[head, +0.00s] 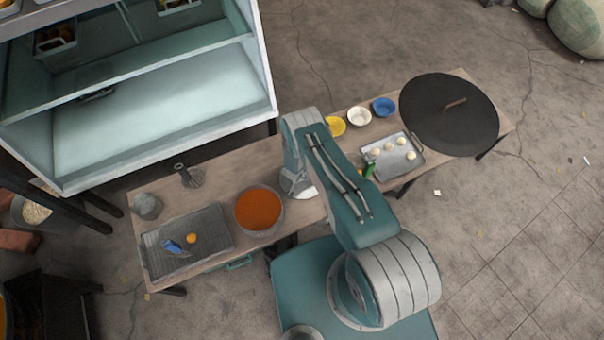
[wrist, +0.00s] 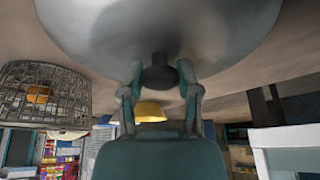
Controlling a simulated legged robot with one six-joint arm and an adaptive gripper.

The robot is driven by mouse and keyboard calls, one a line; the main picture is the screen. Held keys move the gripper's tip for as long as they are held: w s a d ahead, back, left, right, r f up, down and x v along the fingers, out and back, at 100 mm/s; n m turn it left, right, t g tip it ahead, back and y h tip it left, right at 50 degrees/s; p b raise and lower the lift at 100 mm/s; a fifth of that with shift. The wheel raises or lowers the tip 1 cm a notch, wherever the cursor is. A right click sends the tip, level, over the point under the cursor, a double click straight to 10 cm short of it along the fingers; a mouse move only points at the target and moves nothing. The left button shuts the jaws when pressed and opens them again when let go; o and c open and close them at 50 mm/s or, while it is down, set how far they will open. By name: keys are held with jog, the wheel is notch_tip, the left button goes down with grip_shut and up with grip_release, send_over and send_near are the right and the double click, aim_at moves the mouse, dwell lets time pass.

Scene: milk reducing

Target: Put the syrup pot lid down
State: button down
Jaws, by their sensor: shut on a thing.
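In the wrist view a large grey metal lid (wrist: 225,30) fills the top of the picture, with a dark round knob (wrist: 158,76) at its middle. My gripper (wrist: 158,72) has a finger on each side of the knob and is shut on it. The syrup pot (head: 259,210) stands uncovered on the table in the head view, full of orange-brown syrup. In the head view my arm hides my gripper; a pale grey edge (head: 299,187) beside it looks like part of the lid. I cannot tell whether the lid touches the table.
A wire-rack tray (head: 210,245) lies left of the pot, with an orange ball on it. Yellow (head: 336,126), white (head: 359,116) and blue (head: 384,107) bowls stand behind a tray of white balls (head: 404,170). A large dark disc (head: 440,125) covers the right end.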

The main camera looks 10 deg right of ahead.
jog(key=shift+f, duration=0.25)
jog(key=shift+c, duration=1.6)
grip_release()
